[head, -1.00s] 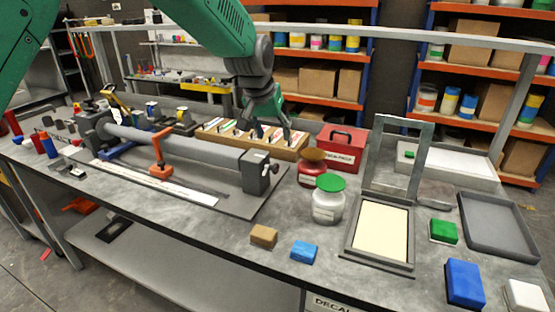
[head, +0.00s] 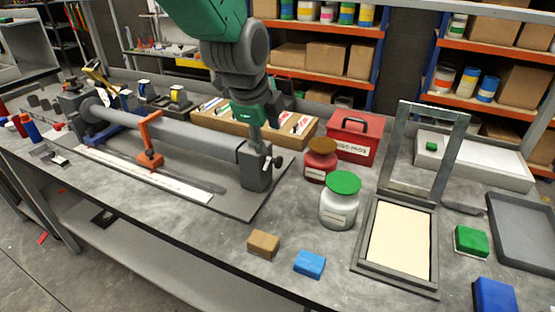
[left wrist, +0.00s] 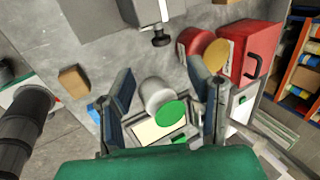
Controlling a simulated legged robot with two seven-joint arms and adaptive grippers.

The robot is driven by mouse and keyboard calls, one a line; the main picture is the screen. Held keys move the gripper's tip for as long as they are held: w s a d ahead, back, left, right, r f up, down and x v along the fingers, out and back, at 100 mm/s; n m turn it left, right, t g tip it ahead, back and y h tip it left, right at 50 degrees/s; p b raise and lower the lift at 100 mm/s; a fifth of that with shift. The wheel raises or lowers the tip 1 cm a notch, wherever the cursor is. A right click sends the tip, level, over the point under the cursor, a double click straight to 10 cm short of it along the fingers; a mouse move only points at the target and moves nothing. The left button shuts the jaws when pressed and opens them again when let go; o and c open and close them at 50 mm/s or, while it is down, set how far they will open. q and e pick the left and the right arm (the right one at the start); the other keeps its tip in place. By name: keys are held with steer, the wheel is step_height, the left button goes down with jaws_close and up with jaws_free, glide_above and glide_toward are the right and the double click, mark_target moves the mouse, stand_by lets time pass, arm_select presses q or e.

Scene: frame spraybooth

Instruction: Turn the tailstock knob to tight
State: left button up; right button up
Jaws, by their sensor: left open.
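The tailstock (head: 255,165) is a dark grey block at the right end of the long grey roller tube. Its small black knob (head: 278,162) sticks out on the block's right side. The knob also shows at the top of the left wrist view (left wrist: 160,38), beyond my fingertips. My left gripper (head: 266,127) is above and just behind the tailstock, pointing down. In the left wrist view my left gripper (left wrist: 160,72) has its fingers wide apart with nothing held. The gripper appears apart from the knob. Any tight marking is too small to read. My right gripper is out of view.
A white jar with a green lid (head: 340,205), a brown-lidded red jar (head: 320,163) and a red box (head: 352,138) stand right of the tailstock. A wooden rack (head: 300,130) lies behind. The bench before the tailstock is mostly clear, with brown and blue blocks.

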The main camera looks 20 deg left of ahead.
mark_target(279, 159)
arm_select(q)
steer(key=x, duration=1)
steer(key=shift+d, duration=0.2)
steer(key=shift+w+a+f+b, duration=0.2)
steer(key=shift+w+f+b, duration=0.1)
steer(key=shift+f, duration=0.15)
steer(key=shift+d, duration=0.2)
jaws_close()
